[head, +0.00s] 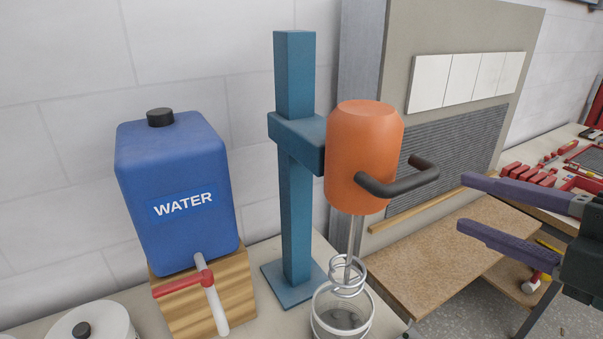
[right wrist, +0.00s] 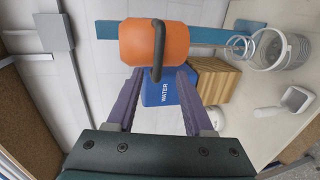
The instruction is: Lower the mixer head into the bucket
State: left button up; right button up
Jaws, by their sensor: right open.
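The orange mixer head (head: 364,150) sits high on a teal stand (head: 295,150). Its black bar handle (head: 405,182) sticks out to the right, and its rod and spiral whisk (head: 348,278) hang down. The bucket (head: 318,325) stands below, with the whisk at about its rim; its lower part is cut off. My right gripper (head: 463,203) is open and empty, right of the handle and apart from it, fingers pointing at it. In the right wrist view the mixer head (right wrist: 145,44) and handle (right wrist: 158,40) lie ahead of the fingertips (right wrist: 159,72). My left gripper is out of view.
A blue water tank (head: 175,235) with a red-handled tap (head: 185,283) stands on a wooden block at left. A white lidded container (head: 92,322) is at bottom left. A tiled panel (head: 470,80) and a brown board (head: 450,255) are behind. A tool table (head: 560,160) is at right.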

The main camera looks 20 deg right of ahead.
aim_at(416, 185)
jog(key=p+x, duration=0.2)
jog(key=x, duration=0.6)
jog(key=shift+w+a, duration=0.15)
jog(key=shift+w, duration=0.2)
jog(key=shift+w+f+p, duration=0.15)
jog(key=shift+w+p, duration=0.15)
jog(key=shift+w, duration=0.3)
jog(key=shift+c, duration=0.2)
jog(key=c, duration=0.8)
